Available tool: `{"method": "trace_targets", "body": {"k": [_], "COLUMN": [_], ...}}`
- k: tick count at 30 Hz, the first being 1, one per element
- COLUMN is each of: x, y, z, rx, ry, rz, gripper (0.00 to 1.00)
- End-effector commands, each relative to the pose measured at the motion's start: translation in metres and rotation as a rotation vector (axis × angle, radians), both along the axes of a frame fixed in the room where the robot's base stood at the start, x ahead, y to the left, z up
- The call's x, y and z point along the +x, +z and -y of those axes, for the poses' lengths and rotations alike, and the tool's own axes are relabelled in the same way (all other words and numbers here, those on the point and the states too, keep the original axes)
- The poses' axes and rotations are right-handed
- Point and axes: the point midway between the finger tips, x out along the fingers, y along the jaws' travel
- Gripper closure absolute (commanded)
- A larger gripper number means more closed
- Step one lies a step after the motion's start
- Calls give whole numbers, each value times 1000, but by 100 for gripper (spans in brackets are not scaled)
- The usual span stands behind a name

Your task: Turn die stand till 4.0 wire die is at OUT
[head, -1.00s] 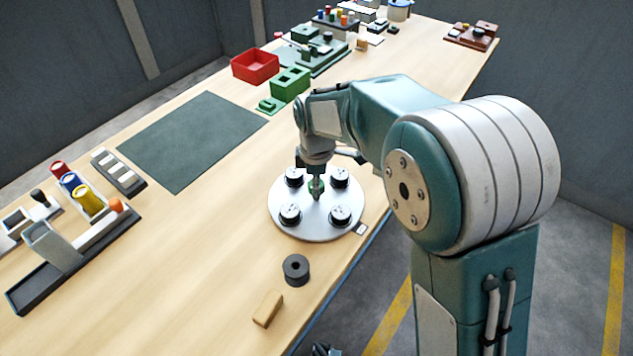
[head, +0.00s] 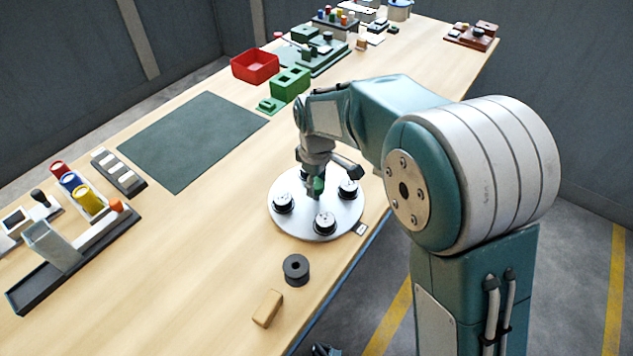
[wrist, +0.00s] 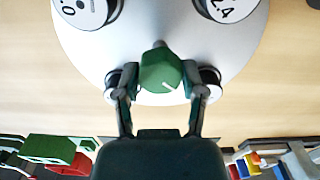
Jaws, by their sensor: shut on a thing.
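The die stand (head: 330,205) is a round pale plate with black wire dies around a green centre knob (wrist: 162,72). My gripper (wrist: 162,88) is shut on this knob, one finger on each side; in the head view it stands over the plate's middle. In the wrist view one die (wrist: 88,10) shows a cut-off label ending in ".0" at upper left, and a die marked 2.4 (wrist: 228,10) is at upper right. Two other dies are partly behind my fingers, labels hidden. A small tag (head: 361,229) lies by the plate's front-right edge; its lettering is unreadable.
A black ring (head: 296,269) and a tan block (head: 268,308) lie in front of the stand. A dark green mat (head: 193,140) is to the left. A green block (head: 290,84) and red bin (head: 255,66) stand behind. The table edge is close on the right.

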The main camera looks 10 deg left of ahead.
Motion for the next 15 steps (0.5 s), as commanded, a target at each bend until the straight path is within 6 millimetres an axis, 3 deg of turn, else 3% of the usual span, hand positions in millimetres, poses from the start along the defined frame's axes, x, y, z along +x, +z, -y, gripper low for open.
{"method": "trace_targets", "body": {"k": [15], "x": [0], "y": [-2], "z": [-1], "rx": [1], "ry": [-258], "rz": [0], "gripper": [100]}}
